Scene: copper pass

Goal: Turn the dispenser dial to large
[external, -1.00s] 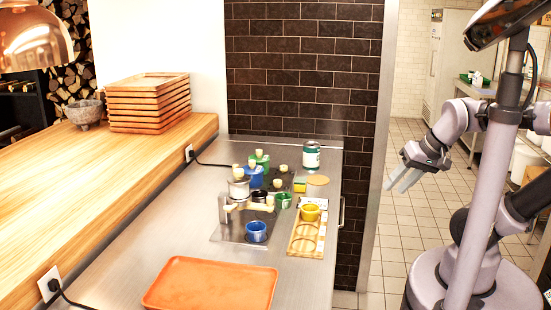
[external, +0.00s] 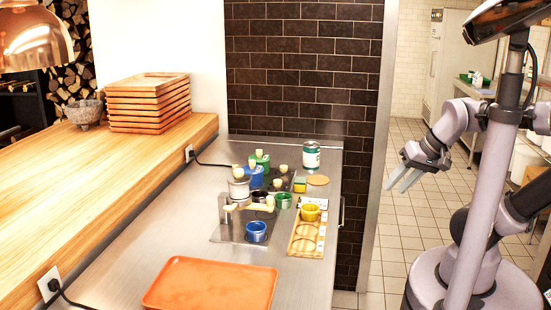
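A grey metal dispenser (external: 225,209) stands on the steel counter, with a blue cup (external: 256,231) on its base plate. Pale knobs or handles show on and around it. I cannot tell which part is the dial, and no size marking is legible from here. My gripper (external: 400,184) hangs in the air to the right of the counter, well apart from the dispenser. Its two fingers point down and left, look spread, and hold nothing.
Behind the dispenser are several pots with pale knobs (external: 254,175) and a green-labelled can (external: 311,156). A wooden rack (external: 303,247) with a yellow cup (external: 310,212) lies to its right. An orange tray (external: 212,284) lies in front. Tiled floor (external: 395,240) separates me from the counter.

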